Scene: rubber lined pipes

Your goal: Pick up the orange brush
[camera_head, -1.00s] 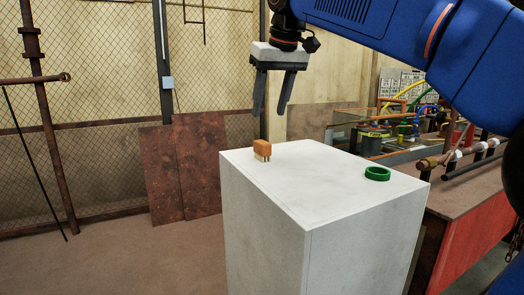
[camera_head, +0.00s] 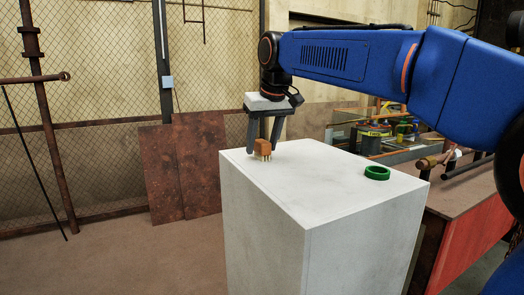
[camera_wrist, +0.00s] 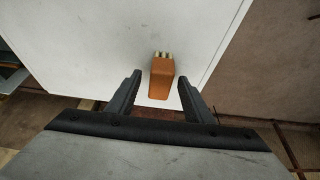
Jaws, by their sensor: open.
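The orange brush (camera_head: 262,147) is a small block with pale bristles pointing down. It stands on the white pedestal top (camera_head: 330,190), near its far left corner. In the wrist view the brush (camera_wrist: 162,78) lies between and slightly beyond the two dark fingers. My gripper (camera_head: 262,143) is open, pointing down, with its fingertips at about the brush's height. In the wrist view my gripper (camera_wrist: 160,80) has one finger on each side of the brush, with a gap visible on both sides. Contact cannot be seen.
The middle of the pedestal top is clear. A workbench (camera_head: 450,190) with pipes stands behind at the right. Rusty panels (camera_head: 185,170) lean against the mesh fence at the left.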

